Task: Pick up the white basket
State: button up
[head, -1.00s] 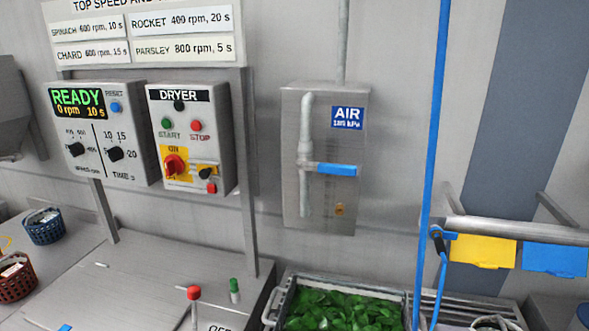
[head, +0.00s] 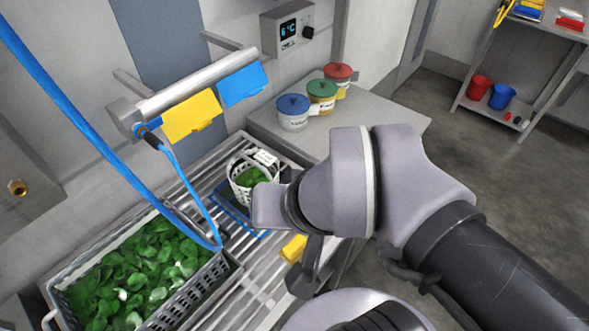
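The white basket (head: 241,184) stands upright on the slatted metal rack in the head view, with green leaves in it and a white tag at its rim. It sits in or on a blue tray (head: 232,216). My arm's wrist is in front of and to the right of the basket and hides part of its right side. My gripper's fingers cannot be made out; the arm's end points away or is hidden behind the wrist links.
A grey crate (head: 215,284) of green leaves stands at the lower left. A blue hose (head: 95,125) hangs across the left. Yellow (head: 192,117) and blue (head: 243,84) cloths hang from a rail. Several lidded pots, including a blue-lidded one (head: 293,112), stand on the counter behind.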

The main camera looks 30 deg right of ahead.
aim_at(258, 174)
jog(key=i+l+u, duration=0.1)
jog(key=l+u, duration=0.3)
jog(key=l, duration=0.45)
jog(key=l+u, duration=0.4)
jog(key=l, duration=0.4)
